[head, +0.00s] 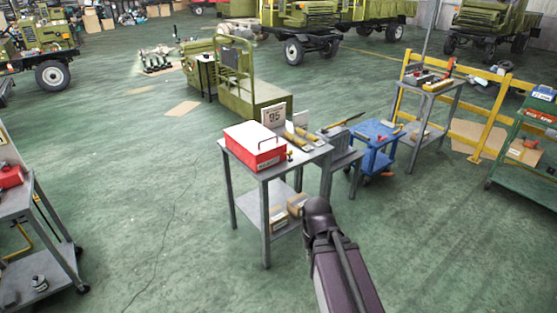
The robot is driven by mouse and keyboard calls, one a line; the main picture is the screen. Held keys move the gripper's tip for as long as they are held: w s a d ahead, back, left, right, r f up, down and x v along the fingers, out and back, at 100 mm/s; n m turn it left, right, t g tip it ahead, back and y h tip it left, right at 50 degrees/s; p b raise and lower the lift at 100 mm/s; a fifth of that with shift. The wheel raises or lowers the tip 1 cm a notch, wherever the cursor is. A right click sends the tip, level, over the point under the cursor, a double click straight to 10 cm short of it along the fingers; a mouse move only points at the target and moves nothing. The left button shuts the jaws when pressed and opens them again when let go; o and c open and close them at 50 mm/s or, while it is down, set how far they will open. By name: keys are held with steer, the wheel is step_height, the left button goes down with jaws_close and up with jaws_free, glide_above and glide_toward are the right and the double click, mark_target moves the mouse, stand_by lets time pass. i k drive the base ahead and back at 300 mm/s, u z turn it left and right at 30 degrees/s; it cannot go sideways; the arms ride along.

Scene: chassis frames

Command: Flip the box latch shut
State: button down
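A red box (262,157) with a white top (250,136) and a dark handle stands on a grey metal table (304,168) in the middle of the head view. Its lid looks down. The box's latch is too small to make out, so I cannot tell how it stands. A dark link of my arm rises from the bottom edge to a rounded joint in front of the table's right side. My gripper is not visible.
Yellow-handled tools (302,134) and a sign marked 95 (275,116) are on the table beside the box. Cardboard boxes (296,204) lie on its lower shelf. A blue cart (376,136) stands to the right. Green floor (150,200) is clear to the left.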

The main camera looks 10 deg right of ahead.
mark_target(291, 151)
steer(key=z, duration=0.35)
steer(key=i, duration=1.05)
steer(key=u, duration=0.35)
